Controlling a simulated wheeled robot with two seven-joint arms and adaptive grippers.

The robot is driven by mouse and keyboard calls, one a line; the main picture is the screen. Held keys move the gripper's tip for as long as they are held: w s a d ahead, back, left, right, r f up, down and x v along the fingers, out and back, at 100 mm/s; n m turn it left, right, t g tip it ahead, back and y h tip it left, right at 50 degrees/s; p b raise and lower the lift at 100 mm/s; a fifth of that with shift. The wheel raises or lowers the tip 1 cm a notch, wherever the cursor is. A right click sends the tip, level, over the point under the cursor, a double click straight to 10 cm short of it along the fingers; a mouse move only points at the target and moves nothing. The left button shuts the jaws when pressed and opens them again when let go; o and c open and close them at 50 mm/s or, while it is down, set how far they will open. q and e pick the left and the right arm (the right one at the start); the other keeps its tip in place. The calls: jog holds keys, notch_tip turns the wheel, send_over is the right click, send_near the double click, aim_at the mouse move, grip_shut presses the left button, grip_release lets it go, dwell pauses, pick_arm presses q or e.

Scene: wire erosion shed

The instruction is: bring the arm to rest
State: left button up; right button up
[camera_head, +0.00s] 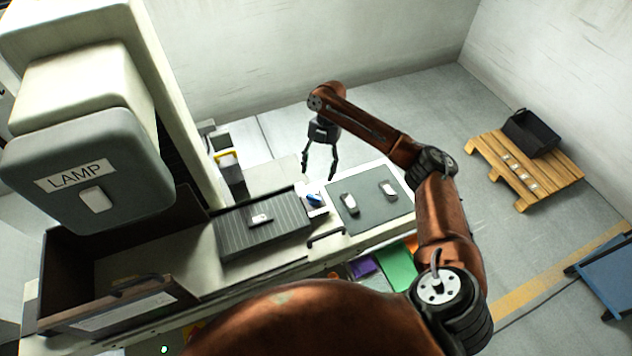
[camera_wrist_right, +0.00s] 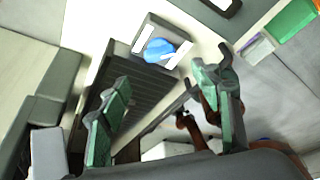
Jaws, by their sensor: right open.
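My right arm, orange-brown, reaches over the bench from the lower right in the head view. Its gripper (camera_head: 320,165) hangs with fingers pointing down above the back of the bench, behind the small white tray. In the right wrist view the right gripper (camera_wrist_right: 165,110) shows two green-padded fingers spread apart with nothing between them. A blue object (camera_wrist_right: 160,51) in a small tray lies beyond the fingertips; it also shows in the head view (camera_head: 313,199). My left gripper is not in either view.
A ribbed dark plate (camera_head: 240,238) with a small pale piece lies on the bench. A grey mat (camera_head: 368,215) holds two pale pieces. A machine with a LAMP box (camera_head: 75,175) stands left. A pallet (camera_head: 550,180) with a black crate (camera_head: 531,133) stands on the floor right.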

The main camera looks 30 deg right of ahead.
jog(key=shift+v, duration=1.05)
